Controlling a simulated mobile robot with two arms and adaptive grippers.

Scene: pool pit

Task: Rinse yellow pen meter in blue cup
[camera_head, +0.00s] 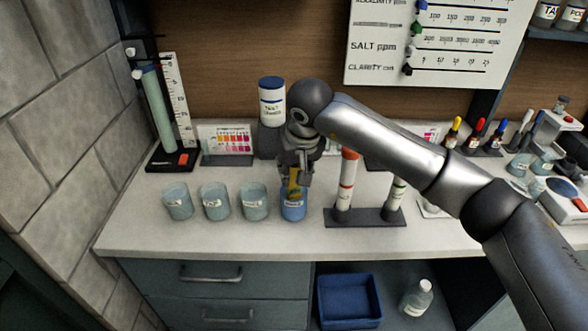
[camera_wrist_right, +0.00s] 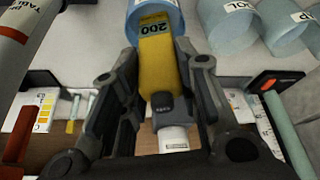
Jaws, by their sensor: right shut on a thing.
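The blue cup (camera_head: 293,207) stands on the white counter at the right end of a row of cups. The yellow pen meter (camera_head: 293,184) is upright over it, and its lower end is inside the cup's mouth. How deep the tip reaches is hidden. My right gripper (camera_head: 297,172) is above the cup and shut on the pen meter. In the right wrist view the pen meter (camera_wrist_right: 157,62) lies between the two fingers, with its lower end at the blue cup (camera_wrist_right: 172,8). My left gripper is not in view.
Several pale blue-grey labelled cups (camera_head: 215,202) stand in a row left of the blue cup. A dark rack (camera_head: 365,218) with two tubes stands close on the right. A white tub (camera_head: 271,100) is behind. The counter's front strip is clear.

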